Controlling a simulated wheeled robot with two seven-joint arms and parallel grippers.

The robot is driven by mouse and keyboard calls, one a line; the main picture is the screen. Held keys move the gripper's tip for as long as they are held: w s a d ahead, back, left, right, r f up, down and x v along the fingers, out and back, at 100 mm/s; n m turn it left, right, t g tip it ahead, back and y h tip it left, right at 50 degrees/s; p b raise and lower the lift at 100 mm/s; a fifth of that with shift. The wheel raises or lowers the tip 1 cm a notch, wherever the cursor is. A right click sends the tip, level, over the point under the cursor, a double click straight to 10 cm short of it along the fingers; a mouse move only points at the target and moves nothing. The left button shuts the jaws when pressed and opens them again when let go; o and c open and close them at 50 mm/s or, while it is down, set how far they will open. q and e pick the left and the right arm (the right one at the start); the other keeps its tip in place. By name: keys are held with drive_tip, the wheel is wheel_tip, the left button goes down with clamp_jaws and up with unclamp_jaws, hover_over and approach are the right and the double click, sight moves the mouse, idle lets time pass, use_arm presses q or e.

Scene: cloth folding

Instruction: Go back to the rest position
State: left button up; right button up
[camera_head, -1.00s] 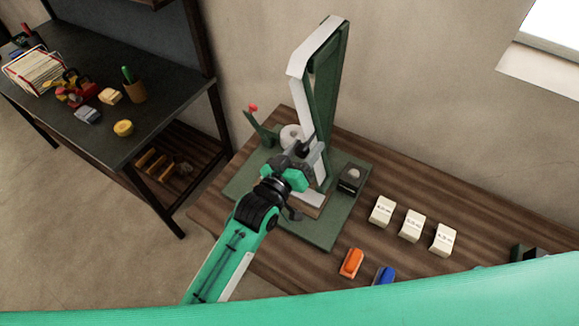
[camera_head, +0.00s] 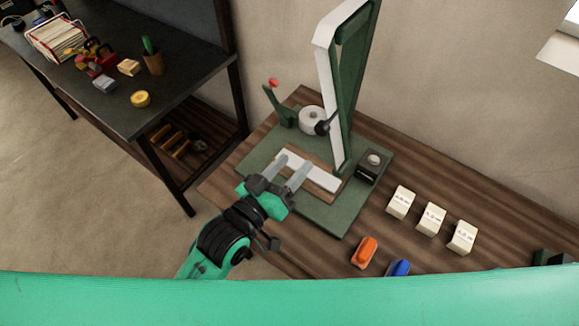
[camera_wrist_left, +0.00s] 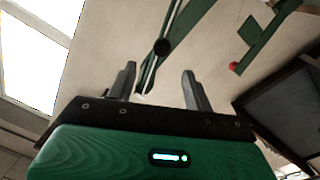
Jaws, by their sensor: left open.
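My left gripper (camera_head: 292,168) is open and empty, with its two grey fingers apart above the front left part of a green machine base (camera_head: 330,218). The fingers also show in the left wrist view (camera_wrist_left: 157,85), with nothing between them. An upright green and white lever arm (camera_head: 345,80) stands raised on the base, with a black knob (camera_head: 322,127) on its side, clear of the gripper. A white strip (camera_head: 322,180) lies on a brown plate on the base, partly behind the fingers. My right gripper is not in view.
White labelled blocks (camera_head: 432,219), an orange object (camera_head: 364,252) and a blue object (camera_head: 398,267) lie on the wooden table (camera_head: 420,172) to the right. A small dark box (camera_head: 372,168) sits on the base. A dark desk (camera_head: 110,55) with small items stands at left.

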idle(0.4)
use_arm(q)
drive_tip(key=s+a+f+g+y, duration=0.45)
drive_tip(key=a+f+y, duration=0.25)
drive_tip(key=a+f, duration=0.45)
drive_tip(key=s+a+f+g+y, duration=0.2)
drive_tip(key=s+a+g, duration=0.1)
drive_tip(key=s+a, duration=0.25)
drive_tip(key=s+a+f+g+y, duration=0.2)
drive_tip(key=s+a+f+g, duration=0.1)
drive_tip(key=s+a, duration=0.3)
wheel_tip(320, 180, down, 32)
drive_tip(key=g, duration=0.2)
drive_tip(key=s+a+f, duration=0.2)
drive_tip(key=s+f, duration=0.7)
drive_tip(key=s+a+f, duration=0.1)
drive_tip(key=s+f, duration=0.8)
drive_tip(key=s, duration=0.1)
drive_tip(key=shift+a+g+y, duration=0.3)
drive_tip(key=shift+a+g, duration=0.05)
drive_tip(key=shift+w+f, duration=0.1)
